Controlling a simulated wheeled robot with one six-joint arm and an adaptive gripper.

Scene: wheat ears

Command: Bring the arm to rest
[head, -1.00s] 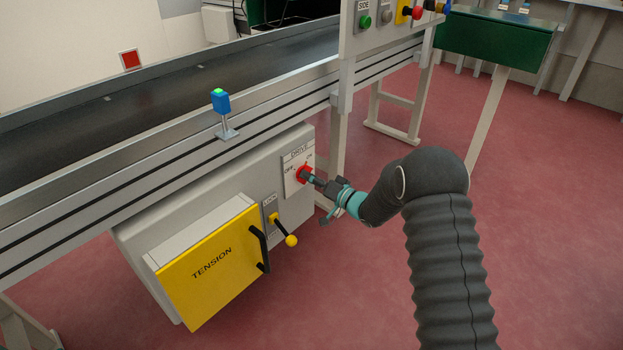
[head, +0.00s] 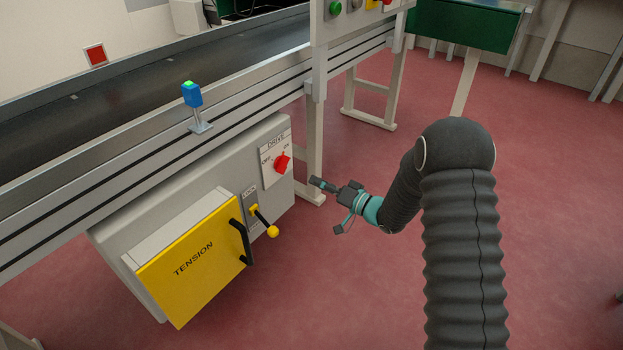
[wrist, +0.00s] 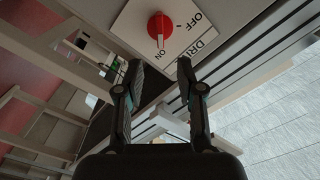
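My gripper (head: 318,184) is to the right of the DRIVE panel in the head view, apart from it and over the red floor. In the wrist view my gripper (wrist: 160,72) shows two fingers spread apart with nothing between them. The red DRIVE knob (head: 282,162) sits on its white plate, and it also shows ahead of the fingertips in the wrist view (wrist: 160,26). Its white mark points toward ON there. My arm is bent, with the gripper reaching left toward the machine.
The yellow TENSION door (head: 196,259) looks closed, with a yellow-knobbed LOCK lever (head: 264,222) beside it. A conveyor (head: 130,92) runs above, carrying a blue sensor (head: 192,95). A machine leg (head: 315,140) stands close behind my gripper. Red floor is open at right.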

